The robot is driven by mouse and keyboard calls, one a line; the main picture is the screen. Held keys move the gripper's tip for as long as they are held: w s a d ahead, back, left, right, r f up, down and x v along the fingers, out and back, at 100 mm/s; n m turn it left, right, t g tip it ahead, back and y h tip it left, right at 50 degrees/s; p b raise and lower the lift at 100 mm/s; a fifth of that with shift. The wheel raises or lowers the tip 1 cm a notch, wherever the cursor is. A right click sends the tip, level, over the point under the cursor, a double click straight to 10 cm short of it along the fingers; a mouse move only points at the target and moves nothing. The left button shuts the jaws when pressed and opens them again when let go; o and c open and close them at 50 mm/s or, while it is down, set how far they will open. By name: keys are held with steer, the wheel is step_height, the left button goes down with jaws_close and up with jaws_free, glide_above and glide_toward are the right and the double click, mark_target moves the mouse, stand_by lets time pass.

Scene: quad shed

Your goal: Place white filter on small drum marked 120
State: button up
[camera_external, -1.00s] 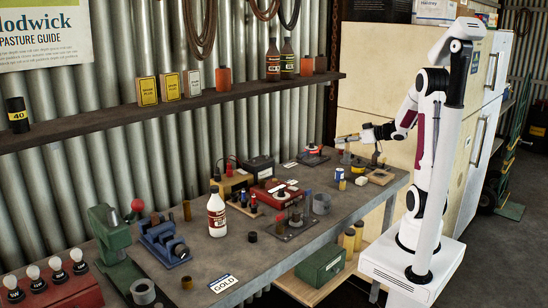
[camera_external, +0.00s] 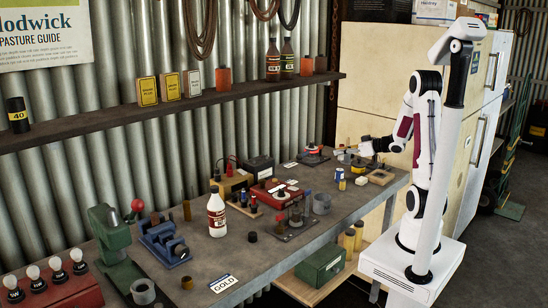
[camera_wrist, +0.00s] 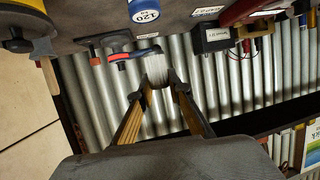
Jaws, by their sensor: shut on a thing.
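The white filter (camera_wrist: 156,69) is held between the fingertips of my gripper (camera_wrist: 155,82) in the wrist view, shut on its sides. The small drum marked 120 (camera_wrist: 145,9), blue and white, shows at the top edge of the wrist view, cut off, apart from the filter. In the outside view a small blue-and-white can (camera_external: 340,175) stands on the bench; its marking is too small to read. My gripper (camera_external: 367,148) is above the far right end of the bench there, and its fingers are hard to make out.
The bench (camera_external: 205,262) carries a white bottle (camera_external: 216,215), a red box (camera_external: 276,190), a blue vise (camera_external: 165,240) and a green press (camera_external: 105,232). A shelf (camera_external: 180,105) runs along the corrugated wall. A wooden block (camera_external: 380,177) lies near the blue-and-white cans.

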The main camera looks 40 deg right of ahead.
mark_target(341, 159)
steer(key=shift+f, duration=2.05)
steer(key=shift+f, duration=0.15)
steer(key=o, duration=0.9)
steer(key=shift+c, duration=0.2)
steer(key=shift+s+d+r, duration=0.15)
steer(key=shift+s+r, duration=0.2)
steer(key=shift+s, duration=0.1)
steer(key=v, duration=1.1)
steer(key=shift+w, duration=0.1)
